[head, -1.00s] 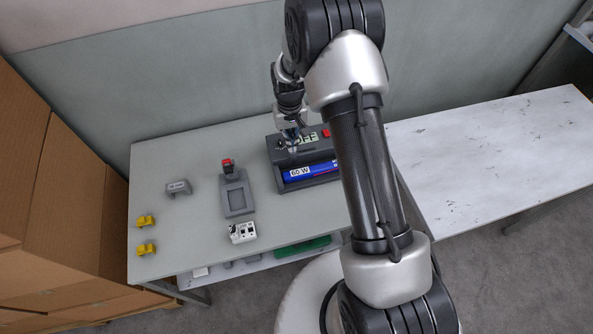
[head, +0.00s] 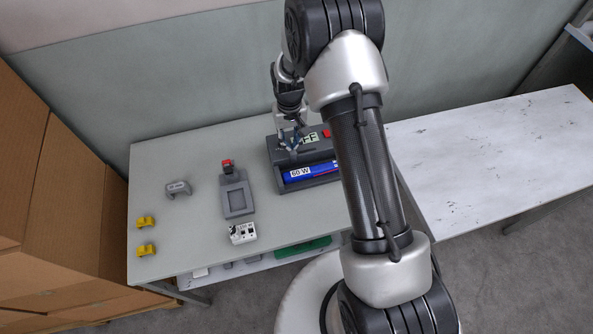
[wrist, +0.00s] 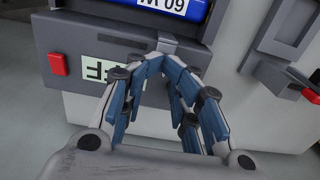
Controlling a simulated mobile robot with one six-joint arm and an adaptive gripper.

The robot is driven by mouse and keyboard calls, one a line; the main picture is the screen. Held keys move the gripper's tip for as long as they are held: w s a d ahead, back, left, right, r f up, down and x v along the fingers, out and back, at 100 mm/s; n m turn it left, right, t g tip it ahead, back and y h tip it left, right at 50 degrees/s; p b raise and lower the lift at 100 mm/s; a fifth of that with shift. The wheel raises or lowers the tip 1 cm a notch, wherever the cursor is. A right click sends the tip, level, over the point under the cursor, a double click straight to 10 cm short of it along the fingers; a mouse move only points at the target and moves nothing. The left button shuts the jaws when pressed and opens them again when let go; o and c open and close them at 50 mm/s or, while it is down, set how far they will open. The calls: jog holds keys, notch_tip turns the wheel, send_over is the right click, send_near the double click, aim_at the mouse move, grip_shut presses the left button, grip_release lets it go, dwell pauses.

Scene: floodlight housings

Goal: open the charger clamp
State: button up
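A grey tab (wrist: 180,48), apparently the charger clamp, stands at the charger's edge by the battery in the wrist view. My gripper (wrist: 165,62) is over the charger, fingertips drawn close together just at that tab. It also shows in the head view (head: 292,149). I cannot tell whether the fingertips touch the tab, and nothing is visibly held.
Left of the charger lies a grey fixture (head: 236,203) with a red part (head: 227,163). A white block (head: 243,233), a grey bracket (head: 178,189) and two yellow pieces (head: 146,222) lie further out. Cardboard boxes (head: 75,200) stand at left. The right table (head: 490,150) is clear.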

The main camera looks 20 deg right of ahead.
notch_tip(320, 180, up, 7)
jog(key=p, duration=0.4)
dwell(0.6)
jog(key=shift+r, duration=0.1)
dwell(0.3)
notch_tip(320, 180, up, 11)
jog(key=t, duration=0.1)
send_over(293, 152)
jog(key=s+r+t+b, duration=0.1)
jog(key=s+r+b, duration=0.1)
jog(key=s+r, duration=0.65)
jog(key=s+r+t+b, duration=0.1)
jog(key=s+r, duration=0.1)
jog(key=s, duration=0.7)
jog(key=s+r+t+b, duration=0.1)
jog(key=s+r, duration=0.1)
jog(key=s, duration=0.8)
jog(key=shift+r+t, duration=0.3)
jog(key=shift+r, duration=0.1)
